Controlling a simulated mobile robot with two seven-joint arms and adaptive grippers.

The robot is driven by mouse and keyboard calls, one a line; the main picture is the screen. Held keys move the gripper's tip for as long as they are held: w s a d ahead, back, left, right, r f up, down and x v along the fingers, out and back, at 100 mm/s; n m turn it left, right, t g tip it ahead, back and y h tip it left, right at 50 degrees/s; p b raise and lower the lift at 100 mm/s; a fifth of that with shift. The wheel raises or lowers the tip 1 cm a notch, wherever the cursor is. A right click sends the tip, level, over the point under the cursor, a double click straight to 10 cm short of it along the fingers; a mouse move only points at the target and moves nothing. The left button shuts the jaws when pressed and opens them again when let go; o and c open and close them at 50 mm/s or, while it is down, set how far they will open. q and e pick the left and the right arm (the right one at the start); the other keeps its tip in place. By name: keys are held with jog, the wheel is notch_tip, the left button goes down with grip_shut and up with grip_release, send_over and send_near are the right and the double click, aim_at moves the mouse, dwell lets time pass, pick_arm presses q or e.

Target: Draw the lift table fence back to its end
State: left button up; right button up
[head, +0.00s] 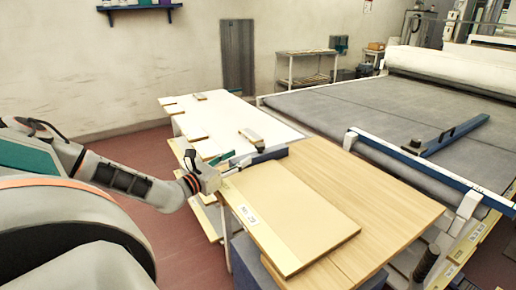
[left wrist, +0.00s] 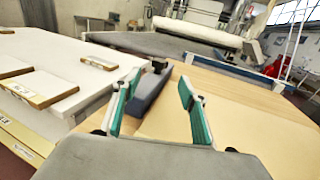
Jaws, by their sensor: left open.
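The lift table fence appears to be the dark blue bar (head: 268,155) lying across the far left part of the wooden table top (head: 375,190). In the left wrist view the same bar (left wrist: 150,92) has a dark knob or block at its far end. My left gripper (head: 230,160) is at the bar's left end. In the left wrist view its teal fingers (left wrist: 160,100) stand wide apart, with the bar showing in the gap between and beyond them. Whether a finger touches the bar is not clear. My right gripper is in neither view.
A pale board (head: 290,225) with a white label lies on the wooden top. A white table (head: 240,118) with small wooden pieces stands behind left. A grey bed (head: 350,108) with a blue bar (head: 447,136) lies right. A blue-edged rail (head: 430,170) borders the wooden top.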

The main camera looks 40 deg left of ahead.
aim_at(256, 148)
pick_arm(q)
jog(key=w, duration=1)
jog(key=shift+a+f+b, duration=0.1)
jog(key=shift+a+b, duration=0.05)
jog(key=shift+b, duration=0.25)
jog(key=shift+c, duration=0.4)
grip_shut()
